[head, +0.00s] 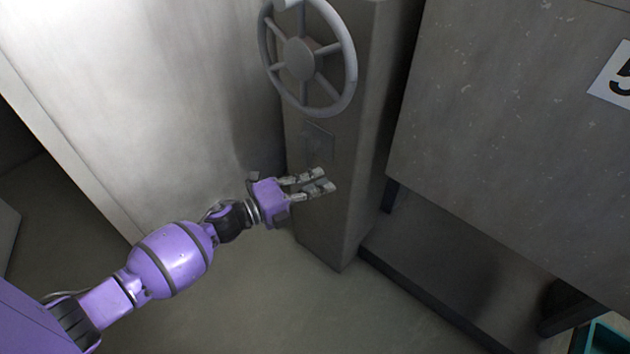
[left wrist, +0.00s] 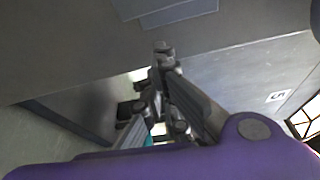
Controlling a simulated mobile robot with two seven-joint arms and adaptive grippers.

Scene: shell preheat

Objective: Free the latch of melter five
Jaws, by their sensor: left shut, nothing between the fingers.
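The melter's big grey cabinet (head: 500,130) fills the right of the head view and bears a white label with a black 5 (head: 612,78); the label also shows small in the left wrist view (left wrist: 277,96). A grey post (head: 322,220) stands left of it, with a spoked handwheel (head: 300,58) near its top. A small dark plate (head: 318,143) sits on the post below the wheel; I cannot tell whether it is the latch. My left gripper (head: 322,181) is shut and empty, in front of the post just below that plate. My right gripper is out of view.
A large pale metal panel (head: 130,90) stands at the left, behind my left arm. A dark low base (head: 430,265) runs under the cabinet. A teal container (head: 605,338) shows at the bottom right corner. The floor (head: 250,310) in front of the post is clear.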

